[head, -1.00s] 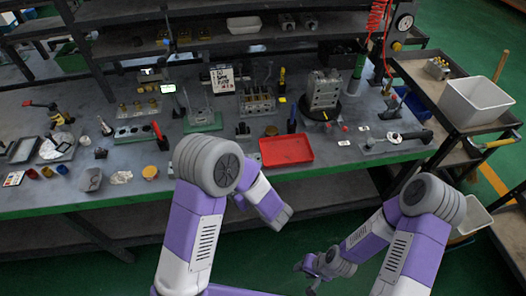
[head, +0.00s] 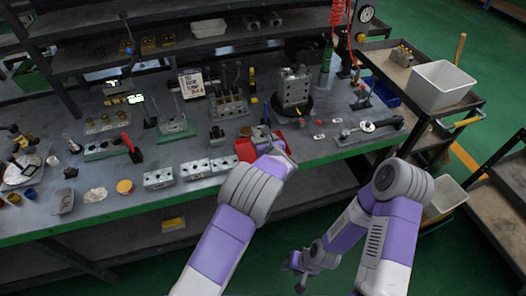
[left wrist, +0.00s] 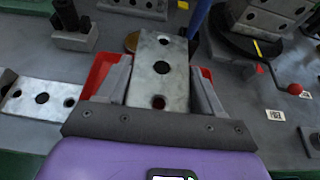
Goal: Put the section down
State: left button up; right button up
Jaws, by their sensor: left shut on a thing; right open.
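My left gripper (left wrist: 160,78) is shut on a grey metal section (left wrist: 163,52) with round holes. In the left wrist view the section lies between the two fingers, above the red tray (left wrist: 99,70). I cannot tell whether it touches the tray. In the head view the left gripper (head: 270,140) is over the red tray (head: 245,150), and the arm hides most of the tray and section. Similar sections (head: 158,178) stand in a row left of the tray. My right gripper (head: 297,273) is open and empty, low in front of the bench.
A valve block (head: 293,88) stands on a dark round base behind the tray. A lever tool (head: 370,127) lies to the right. Small fittings and a yellow disc (head: 125,186) are on the left. A white bin (head: 440,85) stands on the right cart.

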pick_arm(q)
jog(key=shift+f+b, duration=0.5)
jog(key=shift+f, duration=2.1)
jog(key=shift+f, duration=0.15)
jog(key=o, duration=1.4)
